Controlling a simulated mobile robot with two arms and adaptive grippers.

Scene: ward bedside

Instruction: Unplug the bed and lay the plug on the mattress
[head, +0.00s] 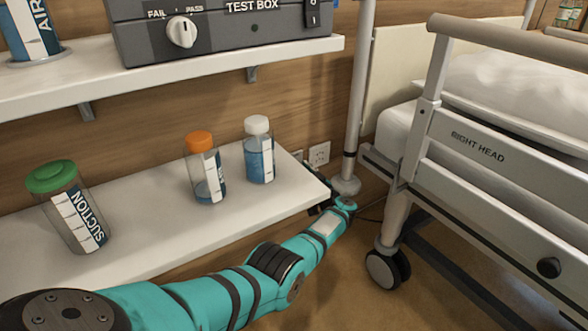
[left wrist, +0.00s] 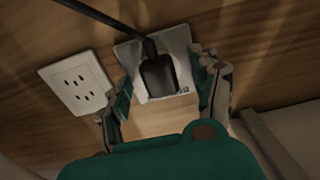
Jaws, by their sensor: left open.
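The black plug (left wrist: 158,76) sits in a white wall socket (left wrist: 180,42), with its dark cord (left wrist: 112,22) running up and left in the left wrist view. My left gripper (left wrist: 164,80) is open, its two fingers on either side of the plug with visible gaps. In the head view my left gripper (head: 324,191) is low by the wall past the lower shelf's corner, and the plug is hidden there. The bed (head: 480,150) stands at the right; its pale mattress (head: 394,128) shows behind the side rail. My right gripper is not in view.
A second socket (left wrist: 75,83) is beside the plug's socket. The lower shelf (head: 150,215) holds bottles with green, orange and white caps. A test box (head: 225,30) stands on the upper shelf. A pole (head: 357,100) and bed caster (head: 383,268) are near my left arm.

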